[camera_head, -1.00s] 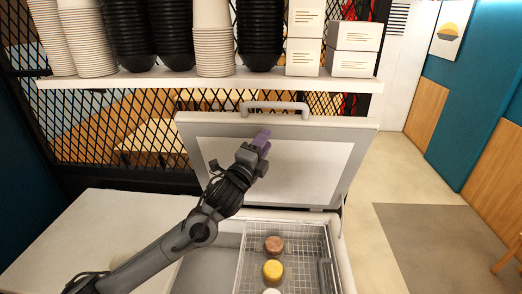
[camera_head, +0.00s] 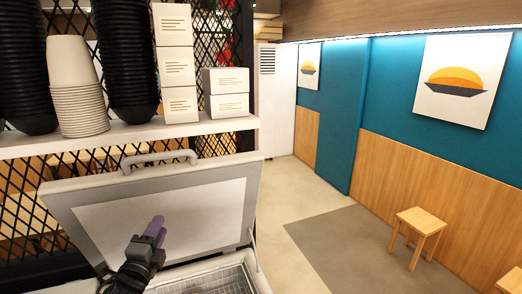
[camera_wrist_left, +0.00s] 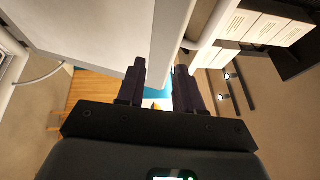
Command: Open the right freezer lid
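The freezer lid (camera_head: 235,203) stands raised and tilted back, with its pale inner panel facing me. Its grey handle (camera_head: 160,158) is on the top edge. The freezer basket (camera_head: 228,281) below shows only in part at the bottom of the head view. My left gripper (camera_head: 154,230), with purple fingers, is in front of the lid's inner side, below the handle. In the left wrist view its two fingers (camera_wrist_left: 160,76) are apart with nothing between them. I cannot tell whether it touches the lid. My right gripper is in neither view.
A white shelf (camera_head: 130,136) above and behind the lid holds stacked cups (camera_head: 77,95), black bowls (camera_head: 125,60) and white boxes (camera_head: 178,65). A black mesh screen (camera_head: 60,165) stands behind. Open floor (camera_head: 305,190) and a wooden stool (camera_head: 420,225) are to the right.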

